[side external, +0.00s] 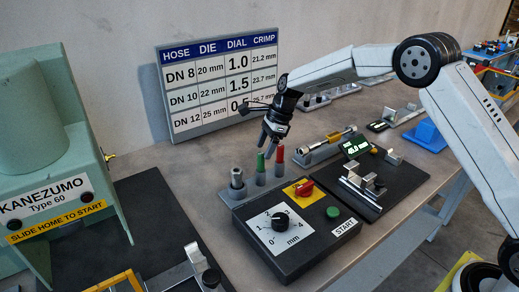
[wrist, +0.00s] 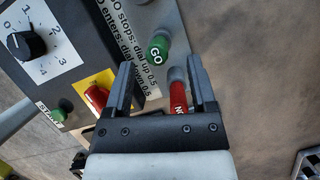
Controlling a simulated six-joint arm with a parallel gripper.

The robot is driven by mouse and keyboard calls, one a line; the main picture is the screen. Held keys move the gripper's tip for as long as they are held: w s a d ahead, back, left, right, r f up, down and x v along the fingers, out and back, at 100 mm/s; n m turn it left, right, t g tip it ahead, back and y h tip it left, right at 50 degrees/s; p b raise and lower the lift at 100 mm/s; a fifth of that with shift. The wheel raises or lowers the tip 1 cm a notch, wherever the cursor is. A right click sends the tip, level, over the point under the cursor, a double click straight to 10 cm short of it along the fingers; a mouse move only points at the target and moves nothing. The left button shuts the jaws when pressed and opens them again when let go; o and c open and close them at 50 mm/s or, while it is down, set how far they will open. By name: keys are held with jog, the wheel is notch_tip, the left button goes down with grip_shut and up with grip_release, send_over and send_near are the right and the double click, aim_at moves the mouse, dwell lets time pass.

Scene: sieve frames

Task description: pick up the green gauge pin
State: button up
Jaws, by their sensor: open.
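The green gauge pin (side external: 260,163) stands upright in a grey holder (side external: 228,196), between a grey metal piece on its left and a red pin (side external: 280,156) on its right. In the wrist view the green pin (wrist: 158,48) shows its top marked GO, just beyond the fingertips and between their lines.
A dark control box (side external: 300,250) with a dial, red knob and green START button stands in front of the holder. A gauge with a lit display (side external: 355,148) is to the right. The hose chart (side external: 220,85) stands behind. A green machine (side external: 50,150) is at left.

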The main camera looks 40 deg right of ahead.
aim_at(259, 171)
jog(key=shift+f, duration=0.25)
jog(key=shift+x, duration=2.5)
jog(key=shift+s, duration=0.15)
grip_shut()
